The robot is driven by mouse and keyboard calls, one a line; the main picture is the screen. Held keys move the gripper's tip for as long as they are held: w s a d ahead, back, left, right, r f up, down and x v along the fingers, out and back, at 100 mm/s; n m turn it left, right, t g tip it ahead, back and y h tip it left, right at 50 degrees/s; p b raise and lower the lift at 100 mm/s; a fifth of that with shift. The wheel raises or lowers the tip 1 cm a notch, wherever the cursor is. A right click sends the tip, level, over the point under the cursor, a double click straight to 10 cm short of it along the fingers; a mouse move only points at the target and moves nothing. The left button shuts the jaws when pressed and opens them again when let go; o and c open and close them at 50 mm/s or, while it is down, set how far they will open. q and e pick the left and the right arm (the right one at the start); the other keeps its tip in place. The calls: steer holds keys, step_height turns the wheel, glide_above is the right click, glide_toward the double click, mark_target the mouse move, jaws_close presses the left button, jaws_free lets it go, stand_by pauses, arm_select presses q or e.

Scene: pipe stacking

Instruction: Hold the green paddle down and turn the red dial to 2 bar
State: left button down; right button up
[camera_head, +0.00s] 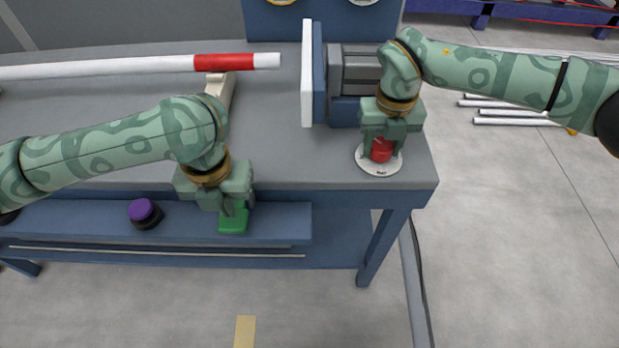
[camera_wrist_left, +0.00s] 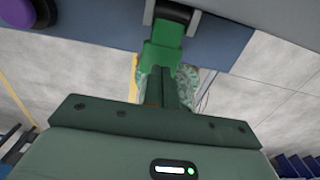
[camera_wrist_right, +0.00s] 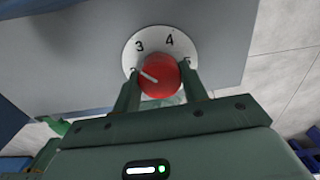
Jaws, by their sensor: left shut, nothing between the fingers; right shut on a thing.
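The green paddle (camera_head: 233,224) sticks out from the front ledge of the bench. My left gripper (camera_head: 234,204) is shut and empty, its fingertips at the paddle and seemingly touching it; the left wrist view shows the paddle (camera_wrist_left: 162,54) just beyond the tips. I cannot tell how far down the paddle is. The red dial (camera_head: 381,150) sits on a round white scale plate (camera_head: 370,167) at the bench's right corner. My right gripper (camera_wrist_right: 160,88) is shut on the dial. Its white pointer line points left and slightly up, below the 3, towards a mark partly hidden by a finger.
A purple-topped button (camera_head: 144,210) sits on the ledge left of the paddle. A red and white pipe (camera_head: 140,66) lies across the bench at the left. A white plate with a grey and blue block (camera_head: 355,72) stands behind the dial. Several pipes (camera_head: 512,108) lie on the floor at right.

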arm_select(q)
steer(key=shift+f, duration=0.2)
arm_select(e)
steer(key=shift+o, duration=0.2)
steer(key=shift+s+f, duration=0.1)
steer(key=shift+f, duration=0.1)
arm_select(q)
steer(key=shift+f, duration=2.05)
